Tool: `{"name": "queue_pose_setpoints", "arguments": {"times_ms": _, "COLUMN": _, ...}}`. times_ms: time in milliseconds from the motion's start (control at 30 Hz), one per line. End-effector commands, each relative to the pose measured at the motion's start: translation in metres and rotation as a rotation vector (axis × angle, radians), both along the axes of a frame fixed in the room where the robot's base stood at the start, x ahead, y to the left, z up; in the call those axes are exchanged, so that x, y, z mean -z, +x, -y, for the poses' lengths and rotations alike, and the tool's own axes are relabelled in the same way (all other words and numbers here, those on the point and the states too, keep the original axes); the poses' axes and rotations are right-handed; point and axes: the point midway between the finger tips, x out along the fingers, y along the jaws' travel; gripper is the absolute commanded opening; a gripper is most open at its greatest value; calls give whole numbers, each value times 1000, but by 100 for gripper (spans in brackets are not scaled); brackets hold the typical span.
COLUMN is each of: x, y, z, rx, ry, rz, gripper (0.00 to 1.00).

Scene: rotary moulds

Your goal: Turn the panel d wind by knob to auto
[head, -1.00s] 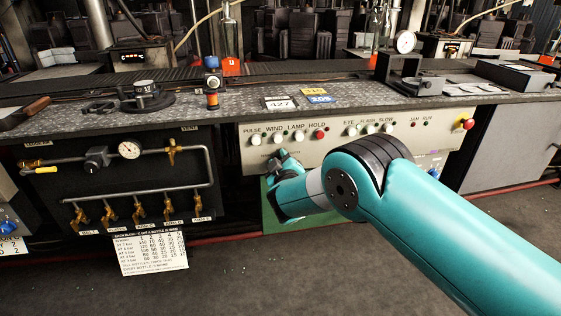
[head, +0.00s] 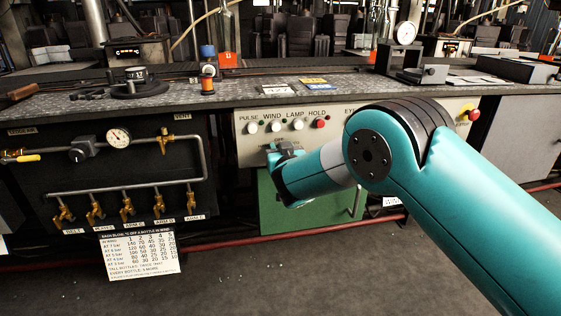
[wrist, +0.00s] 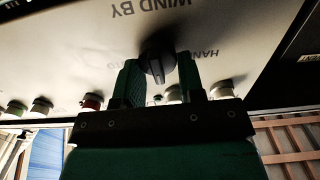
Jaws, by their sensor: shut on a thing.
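The cream control panel (head: 245,146) is on the bench front in the head view, with my gripper (head: 276,157) against its lower left part. In the wrist view the panel appears upside down, with the words WIND BY above a dark round knob (wrist: 157,64). HAND is printed to the right of the knob, and a partly hidden label is to its left. My gripper (wrist: 159,80) has one finger on each side of the knob and is shut on it. I cannot tell clearly which way the knob points. In the head view my gripper hides the knob.
White push buttons (head: 275,126) and a red HOLD button (head: 320,124) line the panel above my gripper. A red emergency knob (head: 474,115) is at the right. A green door (head: 330,212) is below. Pipes with brass valves (head: 97,212) stand at the left.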

Motion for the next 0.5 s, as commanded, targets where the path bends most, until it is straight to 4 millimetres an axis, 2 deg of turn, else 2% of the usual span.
{"name": "queue_pose_setpoints", "arguments": {"times_ms": 33, "x": 6, "y": 0, "z": 1, "rx": 0, "ry": 44, "rz": -11, "gripper": 12}}
{"name": "queue_pose_setpoints", "arguments": {"times_ms": 500, "x": 8, "y": 2, "z": 6, "rx": 1, "ry": 465, "rz": -133, "gripper": 12}}
